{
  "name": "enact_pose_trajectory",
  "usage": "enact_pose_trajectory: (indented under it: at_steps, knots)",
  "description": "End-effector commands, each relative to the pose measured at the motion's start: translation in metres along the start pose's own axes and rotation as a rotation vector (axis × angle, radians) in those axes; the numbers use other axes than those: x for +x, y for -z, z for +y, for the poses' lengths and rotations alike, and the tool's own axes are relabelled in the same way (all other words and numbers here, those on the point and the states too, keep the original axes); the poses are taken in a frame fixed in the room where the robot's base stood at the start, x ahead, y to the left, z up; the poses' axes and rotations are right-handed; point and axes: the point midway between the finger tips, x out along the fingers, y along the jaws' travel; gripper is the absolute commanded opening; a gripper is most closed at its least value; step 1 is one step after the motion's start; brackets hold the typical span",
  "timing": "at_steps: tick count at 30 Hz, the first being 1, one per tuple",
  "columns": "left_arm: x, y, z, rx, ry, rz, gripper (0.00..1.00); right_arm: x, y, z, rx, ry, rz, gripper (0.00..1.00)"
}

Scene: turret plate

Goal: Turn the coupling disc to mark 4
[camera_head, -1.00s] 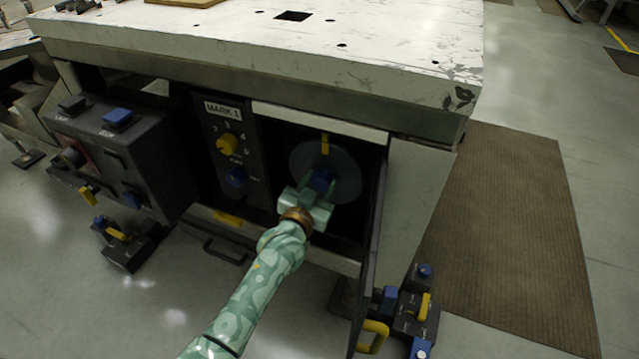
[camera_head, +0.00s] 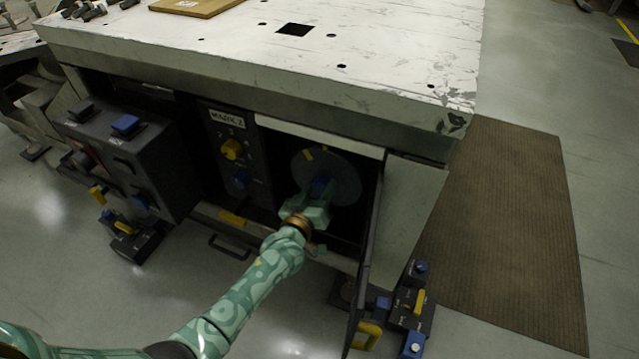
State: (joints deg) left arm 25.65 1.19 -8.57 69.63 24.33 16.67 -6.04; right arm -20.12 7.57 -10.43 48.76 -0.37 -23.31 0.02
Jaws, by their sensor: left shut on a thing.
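The grey coupling disc (camera_head: 345,178) stands upright in the open bay under the table, with a blue hub (camera_head: 320,184) at its middle. A yellow mark (camera_head: 309,154) sits at its upper left, just left of a small yellow piece (camera_head: 323,149) at the top edge. My left gripper (camera_head: 317,198) is shut on the blue hub and hides part of it and of the lower disc. The dark panel left of the disc carries a label (camera_head: 228,119) that appears to read MARK 2. My right gripper is not in view.
The panel has a yellow knob (camera_head: 231,149) and a blue knob (camera_head: 239,180). A dark control box (camera_head: 125,150) is at left. An open door (camera_head: 366,255) stands close right of my arm, with a switch box (camera_head: 411,308) beyond it. The white tabletop (camera_head: 260,50) overhangs the bay.

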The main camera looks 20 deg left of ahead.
Motion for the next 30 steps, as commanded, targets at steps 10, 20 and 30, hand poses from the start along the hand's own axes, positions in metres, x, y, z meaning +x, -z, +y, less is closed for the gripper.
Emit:
enact_pose_trajectory:
  at_steps: [10,20,30]
  knots:
    - [0.0001,0.0008,-0.0008,-0.325,-0.001,-0.003,0.02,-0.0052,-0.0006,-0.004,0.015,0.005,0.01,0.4]
    - [0.0003,-0.0001,-0.0022,-0.636,-0.001,-0.005,0.02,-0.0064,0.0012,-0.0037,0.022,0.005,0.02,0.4]
    - [0.0001,-0.0014,-0.003,-0.894,0.0,-0.008,0.02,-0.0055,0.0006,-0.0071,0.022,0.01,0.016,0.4]
